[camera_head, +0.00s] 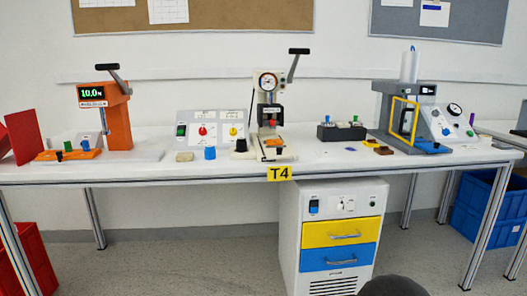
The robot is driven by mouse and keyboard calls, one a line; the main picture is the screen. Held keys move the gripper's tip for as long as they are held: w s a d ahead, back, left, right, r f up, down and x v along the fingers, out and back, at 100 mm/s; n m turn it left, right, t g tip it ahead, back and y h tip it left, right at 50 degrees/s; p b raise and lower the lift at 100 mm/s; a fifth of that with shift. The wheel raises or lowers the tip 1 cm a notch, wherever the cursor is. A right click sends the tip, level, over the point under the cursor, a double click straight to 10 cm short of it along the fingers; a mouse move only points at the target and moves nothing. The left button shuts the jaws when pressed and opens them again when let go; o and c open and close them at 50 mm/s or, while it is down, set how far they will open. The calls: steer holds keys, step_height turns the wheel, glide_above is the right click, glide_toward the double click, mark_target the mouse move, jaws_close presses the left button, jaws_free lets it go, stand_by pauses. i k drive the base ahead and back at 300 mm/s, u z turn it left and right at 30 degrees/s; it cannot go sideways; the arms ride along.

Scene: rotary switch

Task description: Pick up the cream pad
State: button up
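The cream pad (184,157) is a small, flat, pale block lying near the front edge of the white table (330,164), left of centre. It sits in front of a white control box, just left of a blue cylinder (210,153). Nothing covers it. My gripper is not in view. A dark rounded shape shows at the bottom edge, right of centre; I cannot tell which part it is.
An orange press (118,115) stands left, a white lever press (268,110) in the middle, and a grey press (395,115) right. The white control box (210,130) is behind the pad. A drawer cabinet (330,275) stands under the table.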

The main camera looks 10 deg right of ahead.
mark_target(188, 156)
steer(key=u, duration=0.75)
steer(key=k, duration=1.05)
steer(key=u, duration=1.35)
steer(key=i, duration=2)
steer(key=z, duration=0.5)
steer(key=i, duration=1.15)
steer(key=z, duration=1.8)
steer(key=i, duration=1)
steer(key=z, duration=1)
